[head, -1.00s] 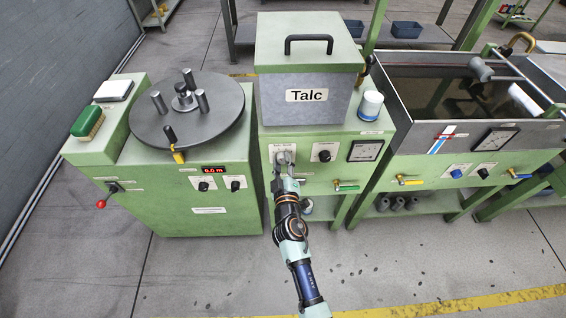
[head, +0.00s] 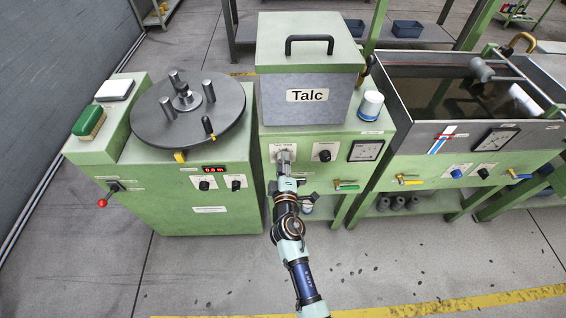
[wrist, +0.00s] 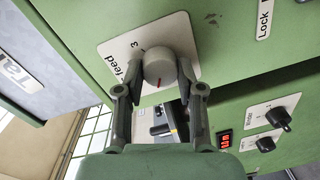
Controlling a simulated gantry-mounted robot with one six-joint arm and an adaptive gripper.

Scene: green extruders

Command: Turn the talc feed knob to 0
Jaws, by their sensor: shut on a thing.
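The talc feed knob (wrist: 159,66) is a pale grey round knob with a red mark on its lower side in the wrist view. It sits on a white plate (wrist: 122,58) where "feed" and a "3" can be read; the rest of the scale is hidden. My gripper (wrist: 159,74) is shut on the knob, one finger on each side of it. In the head view my gripper (head: 286,158) is at the front panel of the green talc machine (head: 342,170), below the grey box marked Talc (head: 282,98), and mostly covers the knob.
A black knob (head: 324,155) and a dial gauge (head: 366,151) are close on the right of the plate. The disc machine (head: 150,205) stands left, the water tank (head: 420,140) right.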

